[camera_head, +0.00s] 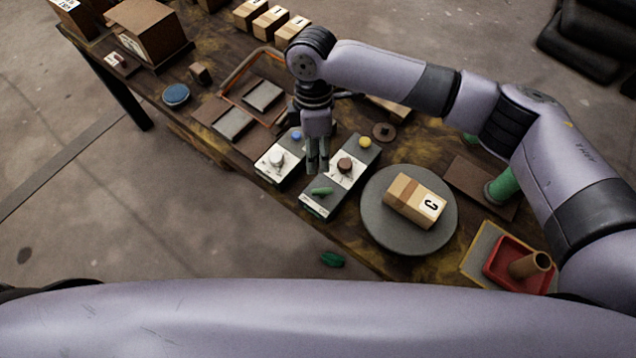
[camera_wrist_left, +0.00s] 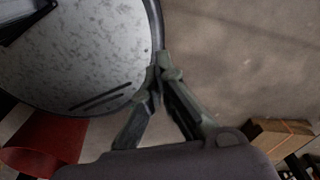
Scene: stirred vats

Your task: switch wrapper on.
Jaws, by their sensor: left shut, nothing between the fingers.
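Two dark control boxes stand side by side on the table. The left box (camera_head: 268,178) has a white panel with a pale knob (camera_head: 277,159) and a blue button or lamp (camera_head: 297,136). The right box (camera_head: 322,207) has a white panel with a brown knob (camera_head: 345,165), a yellow button or lamp (camera_head: 365,142) and a green lever (camera_head: 321,191). A grey round turntable (camera_head: 380,228) bears a carton marked C (camera_head: 414,200). My right gripper (camera_head: 317,170) points down between the two knobs; its finger gap is unclear. My left gripper (camera_wrist_left: 158,68) is shut and empty.
A red tray (camera_head: 497,274) with a brown tube (camera_head: 530,264) sits right of the turntable. Cartons (camera_head: 270,21) and a wooden box (camera_head: 148,30) stand farther back. The left wrist view shows a speckled grey disc (camera_wrist_left: 75,50), a red object (camera_wrist_left: 45,142) and bare floor.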

